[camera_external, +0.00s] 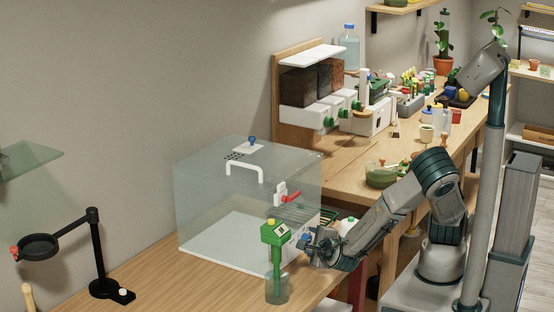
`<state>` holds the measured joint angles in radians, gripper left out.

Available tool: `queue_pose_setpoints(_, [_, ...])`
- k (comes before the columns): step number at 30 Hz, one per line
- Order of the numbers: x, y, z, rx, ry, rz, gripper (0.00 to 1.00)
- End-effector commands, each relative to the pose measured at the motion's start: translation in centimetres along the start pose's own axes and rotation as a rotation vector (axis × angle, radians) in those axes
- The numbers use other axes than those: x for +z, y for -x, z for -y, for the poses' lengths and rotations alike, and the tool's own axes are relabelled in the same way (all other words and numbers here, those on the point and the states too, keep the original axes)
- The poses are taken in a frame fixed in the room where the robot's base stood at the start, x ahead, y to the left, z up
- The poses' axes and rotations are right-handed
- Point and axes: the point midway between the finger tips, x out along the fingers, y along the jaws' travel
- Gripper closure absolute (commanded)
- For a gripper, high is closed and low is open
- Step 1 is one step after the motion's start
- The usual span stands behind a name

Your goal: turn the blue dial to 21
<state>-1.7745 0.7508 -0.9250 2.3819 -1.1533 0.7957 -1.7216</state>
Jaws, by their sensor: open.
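A green meter (275,233) with a pale face stands on a green stem in a clear jar (277,289) near the front edge of the wooden bench. A small blue part (301,238), possibly the blue dial, shows at the meter's right side, at my fingers. My gripper (311,243) is open beside it, reaching in from the right. I cannot tell whether the fingers touch it or stand around it. Another blue knob (252,139) sits on top of the clear box. No number on either is readable at this size.
The clear box (207,200) with a white handle and a red lever (291,197) stands close behind the meter. A black stand with a ring (98,250) is at the left. A green bowl (381,176) and several pots crowd the bench farther back.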

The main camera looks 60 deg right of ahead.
Motion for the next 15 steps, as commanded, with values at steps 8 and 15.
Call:
queue_pose_setpoints(8, [0.0,-1.8,0.0,-0.001,0.002,0.000,0.51])
queue_pose_setpoints(15, [0.0,-1.8,0.0,0.000,0.001,0.000,0.57])
